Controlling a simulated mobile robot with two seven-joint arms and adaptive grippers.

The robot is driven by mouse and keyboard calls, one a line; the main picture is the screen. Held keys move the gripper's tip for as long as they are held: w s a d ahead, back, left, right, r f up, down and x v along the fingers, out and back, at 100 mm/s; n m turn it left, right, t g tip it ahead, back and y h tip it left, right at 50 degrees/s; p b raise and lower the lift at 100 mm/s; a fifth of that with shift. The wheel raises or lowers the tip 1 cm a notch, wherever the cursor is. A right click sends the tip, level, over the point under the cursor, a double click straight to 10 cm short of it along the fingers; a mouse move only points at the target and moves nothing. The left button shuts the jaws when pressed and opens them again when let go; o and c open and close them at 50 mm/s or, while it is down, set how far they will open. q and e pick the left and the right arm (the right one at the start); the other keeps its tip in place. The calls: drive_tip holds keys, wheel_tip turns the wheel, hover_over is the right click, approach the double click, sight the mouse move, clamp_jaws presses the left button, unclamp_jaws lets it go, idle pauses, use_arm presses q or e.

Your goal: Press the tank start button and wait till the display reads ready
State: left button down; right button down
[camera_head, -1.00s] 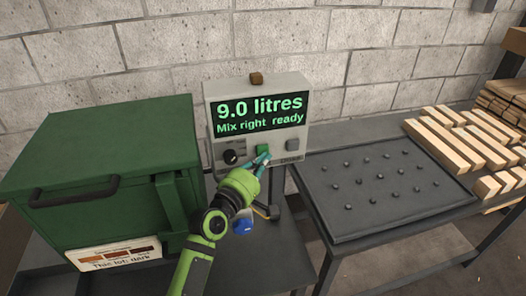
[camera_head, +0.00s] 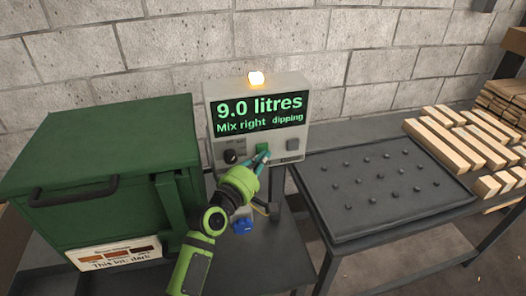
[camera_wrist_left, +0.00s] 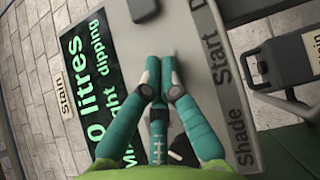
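The control box (camera_head: 219,98) stands upright on the dark bench. Its display (camera_head: 258,110) reads "9.0 litres", "Mix right dipping". The green start button (camera_head: 263,148) sits on the front below the display. My left gripper (camera_head: 262,158) is shut and empty, with its tips just below the button; I cannot tell if they touch it. In the left wrist view the closed fingers (camera_wrist_left: 160,68) lie over the panel beside the "Start" label (camera_wrist_left: 204,28) and hide the green button. My right gripper is not in view.
A black knob (camera_head: 230,156) and a grey button (camera_head: 292,145) flank the green button. A green lidded tank (camera_head: 100,140) stands at left. A dark studded tray (camera_head: 385,190) lies on the right, with pale wood blocks (camera_head: 450,140) beyond it. A block wall is behind.

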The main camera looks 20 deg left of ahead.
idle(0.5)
use_arm(q)
drive_tip(key=shift+s+d+p, duration=0.45)
drive_tip(key=shift+s+p, duration=0.1)
drive_tip(key=shift+s, duration=0.15)
drive_tip(key=s+d+p, duration=0.1)
drive_tip(key=s, duration=0.1)
drive_tip(key=s+d+p, duration=0.1)
drive_tip(key=s, duration=0.1)
drive_tip(key=shift+d, duration=0.4)
idle(0.5)
